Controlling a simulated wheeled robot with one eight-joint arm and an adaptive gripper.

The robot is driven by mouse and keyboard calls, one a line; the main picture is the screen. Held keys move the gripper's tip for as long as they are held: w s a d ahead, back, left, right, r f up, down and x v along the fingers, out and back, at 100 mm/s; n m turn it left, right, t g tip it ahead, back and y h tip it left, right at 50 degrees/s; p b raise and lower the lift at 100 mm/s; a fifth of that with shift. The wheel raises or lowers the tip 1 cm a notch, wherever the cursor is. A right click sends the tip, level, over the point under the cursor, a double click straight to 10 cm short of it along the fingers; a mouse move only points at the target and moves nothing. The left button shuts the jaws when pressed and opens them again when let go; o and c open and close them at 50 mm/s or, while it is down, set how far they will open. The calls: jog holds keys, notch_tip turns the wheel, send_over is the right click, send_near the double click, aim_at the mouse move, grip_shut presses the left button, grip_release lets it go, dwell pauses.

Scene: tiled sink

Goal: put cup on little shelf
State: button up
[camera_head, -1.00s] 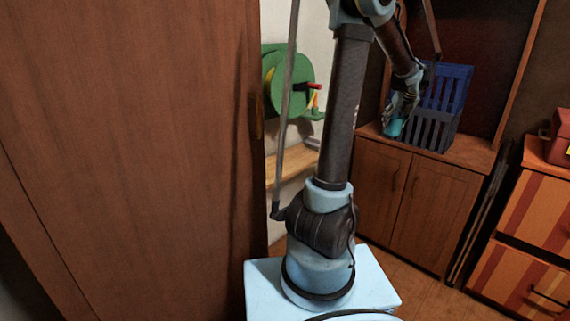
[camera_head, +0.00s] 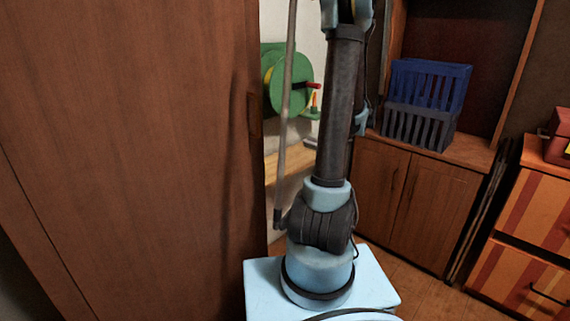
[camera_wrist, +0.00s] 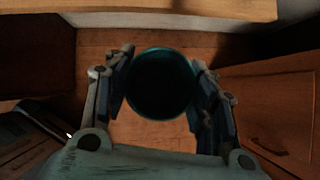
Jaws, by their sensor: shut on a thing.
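A teal cup (camera_wrist: 160,88) sits between the two fingers of my gripper (camera_wrist: 162,65) in the wrist view. I look into its dark round opening, and the fingers are shut on its left and right sides. It is held in the air above the wooden floor. In the head view my arm hides the cup and most of the gripper. A small wooden shelf (camera_head: 289,163) sits low on the pale wall, left of my arm. A light wooden board, perhaps this shelf, crosses the top of the wrist view (camera_wrist: 200,15).
A blue crate (camera_head: 425,105) stands on the wooden cabinet (camera_head: 405,200) at right. A green hose reel (camera_head: 285,80) hangs above the small shelf. A large brown wooden panel (camera_head: 130,150) fills the left. A striped drawer unit (camera_head: 530,235) stands far right.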

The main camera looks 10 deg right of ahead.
jog(key=s+a+f+n+y, duration=0.1)
jog(key=s+a+f+n, duration=0.2)
jog(key=a, duration=0.6)
jog(key=shift+m, duration=0.3)
jog(key=w+a, duration=0.3)
jog(key=w, duration=0.1)
jog(key=w+a, duration=0.2)
jog(key=w, duration=0.2)
jog(key=w+a, duration=0.3)
jog(key=w, duration=0.1)
jog(key=shift+a+f, duration=0.3)
jog(key=w+a, duration=0.1)
jog(key=w+a+f, duration=0.1)
jog(key=shift+w, duration=0.4)
jog(key=shift+f, duration=0.3)
jog(key=o, duration=1)
jog(key=shift+o, duration=0.2)
